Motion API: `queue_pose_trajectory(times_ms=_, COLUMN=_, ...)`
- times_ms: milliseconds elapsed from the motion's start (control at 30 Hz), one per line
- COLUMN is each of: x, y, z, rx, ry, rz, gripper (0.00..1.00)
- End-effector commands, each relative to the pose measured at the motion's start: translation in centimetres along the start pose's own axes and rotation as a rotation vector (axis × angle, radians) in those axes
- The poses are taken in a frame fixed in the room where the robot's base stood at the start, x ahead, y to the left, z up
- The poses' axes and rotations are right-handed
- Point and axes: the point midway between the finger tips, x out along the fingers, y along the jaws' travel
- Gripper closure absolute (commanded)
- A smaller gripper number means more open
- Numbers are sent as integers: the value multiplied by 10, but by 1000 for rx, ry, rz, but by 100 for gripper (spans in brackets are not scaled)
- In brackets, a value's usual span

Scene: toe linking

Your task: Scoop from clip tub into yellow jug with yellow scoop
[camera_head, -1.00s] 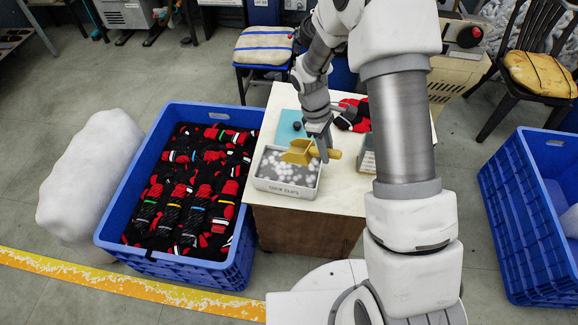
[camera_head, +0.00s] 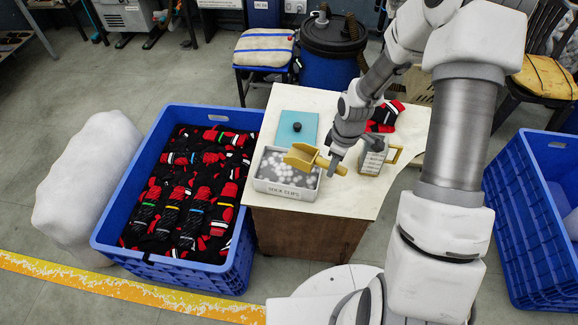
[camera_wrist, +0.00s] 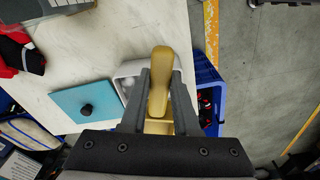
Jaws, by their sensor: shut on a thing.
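My gripper (camera_head: 334,163) is shut on the handle of the yellow scoop (camera_head: 300,156). The scoop points left, its bowl over the clip tub (camera_head: 285,192), a white box labelled for clips with pale pieces in it. Whether the bowl touches the contents, or holds any, I cannot tell. In the wrist view the scoop's handle (camera_wrist: 159,82) stands between my fingers, with the tub (camera_wrist: 130,68) partly hidden behind. The jug (camera_head: 371,160) is a grey, box-like vessel with a yellow handle, standing just right of my gripper on the table.
A teal lid (camera_head: 297,128) with a dark knob lies behind the tub. Red and black socks (camera_head: 384,117) lie at the table's back. A blue crate (camera_head: 232,265) of socks stands left of the table (camera_head: 350,198). The table's front right is clear.

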Motion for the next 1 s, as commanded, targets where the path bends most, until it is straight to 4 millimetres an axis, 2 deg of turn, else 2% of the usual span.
queue_pose_trajectory(times_ms=267, x=-6, y=0, z=-1, rx=0, ry=-1, rz=0, gripper=100)
queue_pose_trajectory(times_ms=800, x=-59, y=0, z=-6, rx=0, ry=-1, rz=0, gripper=100)
queue_pose_trajectory(times_ms=1000, x=-60, y=0, z=-6, rx=0, ry=-2, rz=-1, gripper=100)
